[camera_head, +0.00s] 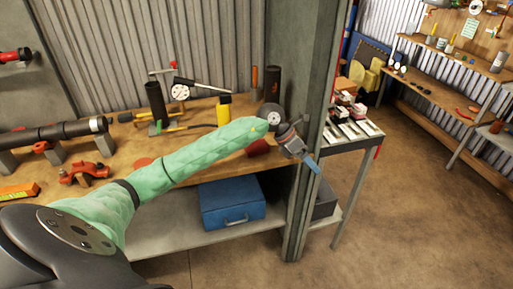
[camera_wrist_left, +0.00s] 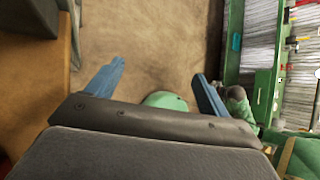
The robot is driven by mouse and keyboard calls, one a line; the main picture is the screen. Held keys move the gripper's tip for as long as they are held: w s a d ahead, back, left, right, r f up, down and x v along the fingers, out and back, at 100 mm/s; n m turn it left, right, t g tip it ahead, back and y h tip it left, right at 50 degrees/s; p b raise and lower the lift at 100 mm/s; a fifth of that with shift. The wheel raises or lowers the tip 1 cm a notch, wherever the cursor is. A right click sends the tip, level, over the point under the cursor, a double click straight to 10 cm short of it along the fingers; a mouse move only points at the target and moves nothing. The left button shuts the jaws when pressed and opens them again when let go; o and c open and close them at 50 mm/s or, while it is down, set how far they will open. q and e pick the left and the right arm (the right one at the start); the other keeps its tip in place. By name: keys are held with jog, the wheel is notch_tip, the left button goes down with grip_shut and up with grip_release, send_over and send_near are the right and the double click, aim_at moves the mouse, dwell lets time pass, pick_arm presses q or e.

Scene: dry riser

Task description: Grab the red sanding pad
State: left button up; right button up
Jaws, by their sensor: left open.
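A dark red block (camera_head: 257,148), which looks like the red sanding pad, lies near the front edge of the wooden workbench (camera_head: 205,165), just right of my green-sleeved left forearm. My arm partly hides it. My left gripper (camera_head: 312,163) is beyond the bench's front right, beside the grey post, with its blue fingers pointing down to the right. A flat red disc (camera_head: 143,162) also lies on the bench, left of my arm. My right gripper is out of view.
A grey post (camera_head: 305,200) stands close to my left gripper. A blue toolbox (camera_head: 232,203) sits on the lower shelf. Open floor (camera_head: 420,200) lies to the right.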

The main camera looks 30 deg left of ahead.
pick_arm(q)
jog(key=w+a+r+y, duration=0.15)
jog(key=a+y, duration=0.25)
jog(key=a, duration=0.6)
notch_tip(320, 180, up, 4)
jog(key=n+g+y, duration=0.1)
jog(key=g+y, duration=0.1)
jog(key=y, duration=0.3)
send_over(256, 145)
jog(key=shift+w+a+f, duration=0.2)
jog(key=shift+w+a, duration=0.05)
jog(key=shift+w, duration=0.05)
jog(key=shift+f+p, duration=0.45)
jog(key=shift+f, duration=0.7)
jog(key=shift+s+d+f+p, duration=0.1)
jog(key=shift+f+p, duration=0.25)
jog(key=shift+p, duration=0.05)
notch_tip(256, 145, down, 5)
jog(key=shift+s+d+r+p, duration=0.1)
jog(key=shift+d+r+p, duration=0.05)
jog(key=shift+p, duration=1)
jog(key=c, duration=1.1)
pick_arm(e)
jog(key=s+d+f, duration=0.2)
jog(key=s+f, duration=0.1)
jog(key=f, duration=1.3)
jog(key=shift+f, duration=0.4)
pick_arm(q)
jog(key=shift+o, duration=0.2)
jog(key=shift+r, duration=0.15)
